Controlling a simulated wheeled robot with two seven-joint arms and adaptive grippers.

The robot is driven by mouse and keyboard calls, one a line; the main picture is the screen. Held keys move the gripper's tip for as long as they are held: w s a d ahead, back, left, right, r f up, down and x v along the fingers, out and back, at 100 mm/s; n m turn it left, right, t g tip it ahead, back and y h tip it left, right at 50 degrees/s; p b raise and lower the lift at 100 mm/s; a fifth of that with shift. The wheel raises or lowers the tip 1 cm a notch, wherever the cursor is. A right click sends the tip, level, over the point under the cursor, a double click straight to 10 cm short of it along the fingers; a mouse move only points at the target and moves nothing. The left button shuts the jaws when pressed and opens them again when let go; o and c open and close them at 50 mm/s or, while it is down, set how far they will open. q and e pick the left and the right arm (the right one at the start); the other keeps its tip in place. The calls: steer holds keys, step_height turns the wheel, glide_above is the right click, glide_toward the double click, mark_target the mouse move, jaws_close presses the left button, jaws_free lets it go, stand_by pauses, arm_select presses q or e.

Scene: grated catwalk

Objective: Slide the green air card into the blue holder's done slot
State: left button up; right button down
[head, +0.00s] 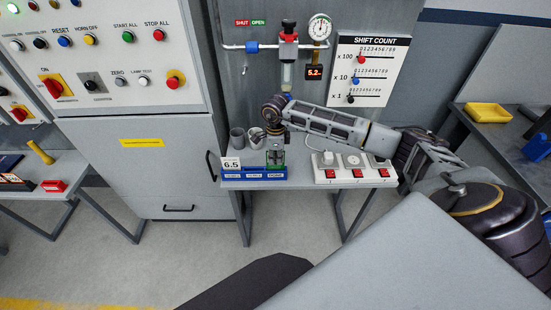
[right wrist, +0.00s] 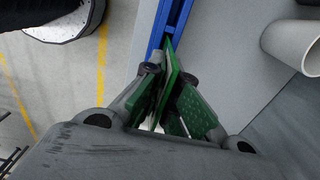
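The blue holder (head: 253,184) lies along the front left of the small grey table, with three white labels on its front and a 6.5 sign at its left end. The rightmost label appears to read DONE. My right gripper (head: 275,158) points down over that right end. It is shut on the thin green air card (right wrist: 171,66), which stands on edge between the fingertips. In the right wrist view the card's far edge meets the blue holder (right wrist: 174,22); how deep it sits in the slot is hidden. My left gripper is not in view.
Two grey cups (head: 237,137) stand behind the holder. A white switch box (head: 352,174) with red switches sits on the table's right. A control cabinet (head: 130,60) stands to the left, and a gauge (head: 319,27) is on the wall behind.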

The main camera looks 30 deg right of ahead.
steer(key=shift+f+b, duration=1.05)
steer(key=shift+f, duration=0.4)
steer(key=c, duration=2.2)
jaws_free()
steer(key=o, duration=1)
steer(key=shift+o, duration=0.2)
steer(key=shift+r, duration=0.1)
steer(key=shift+r+p, duration=2.1)
steer(key=shift+r, duration=1.85)
steer(key=shift+s+f, duration=0.1)
